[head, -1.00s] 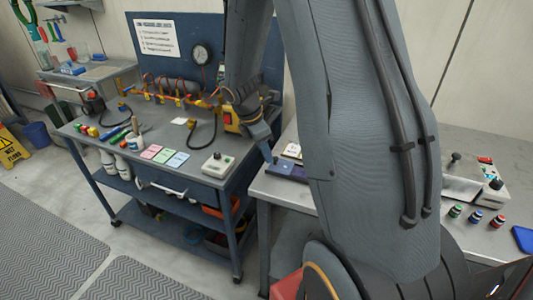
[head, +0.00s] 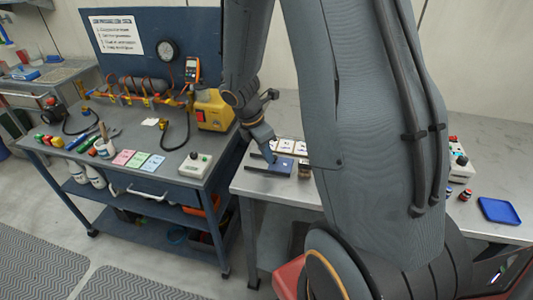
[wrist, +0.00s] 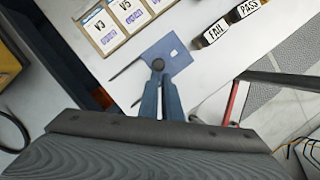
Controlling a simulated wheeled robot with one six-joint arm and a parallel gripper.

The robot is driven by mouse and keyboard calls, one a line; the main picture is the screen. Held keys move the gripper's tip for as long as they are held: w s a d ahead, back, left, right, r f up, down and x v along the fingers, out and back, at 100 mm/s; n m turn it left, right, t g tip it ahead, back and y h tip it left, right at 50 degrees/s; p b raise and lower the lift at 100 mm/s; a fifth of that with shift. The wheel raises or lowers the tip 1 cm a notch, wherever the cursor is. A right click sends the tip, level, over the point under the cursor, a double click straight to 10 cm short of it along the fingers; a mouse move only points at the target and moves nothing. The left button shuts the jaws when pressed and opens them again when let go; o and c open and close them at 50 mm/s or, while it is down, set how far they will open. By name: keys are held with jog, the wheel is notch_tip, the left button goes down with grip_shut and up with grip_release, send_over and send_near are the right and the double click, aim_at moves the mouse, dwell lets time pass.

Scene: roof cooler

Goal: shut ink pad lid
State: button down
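The ink pad (head: 284,167) is a flat blue piece on the front left part of the grey right-hand table. In the wrist view its blue face (wrist: 177,45) has a small pale mark, and thin dark edges show at its left. How far its lid is open cannot be told. My gripper (head: 270,152) reaches down over the ink pad. In the wrist view my gripper (wrist: 158,66) has its two blue fingers converging at a dark round tip in front of the blue face. The fingers look shut with nothing visibly held. Contact with the pad cannot be told.
Labelled cards (wrist: 103,28) lie beside the pad, and two stamps marked FAIL (wrist: 210,35) and PASS (wrist: 247,10) stand near it. A blue tray (head: 499,211) lies far right. The blue cart (head: 175,180) stands left, across a gap.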

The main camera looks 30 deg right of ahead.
jog(key=a, duration=0.2)
jog(key=a+r+p, duration=0.1)
jog(key=a, duration=0.1)
jog(key=shift+a+r, duration=0.1)
jog(key=shift+r, duration=0.1)
jog(key=b+v, duration=0.2)
jog(key=v, duration=0.7)
jog(key=s+a+f+m+y+b, duration=0.1)
jog(key=s+a+f+m, duration=0.1)
jog(key=s+m, duration=0.3)
jog(key=s+a+f+m+t+y+b, duration=0.1)
jog(key=s+m, duration=0.4)
jog(key=m, duration=0.8)
jog(key=shift+s+a+f+y, duration=0.15)
jog(key=shift+a+f+y, duration=0.5)
jog(key=shift+a, duration=0.55)
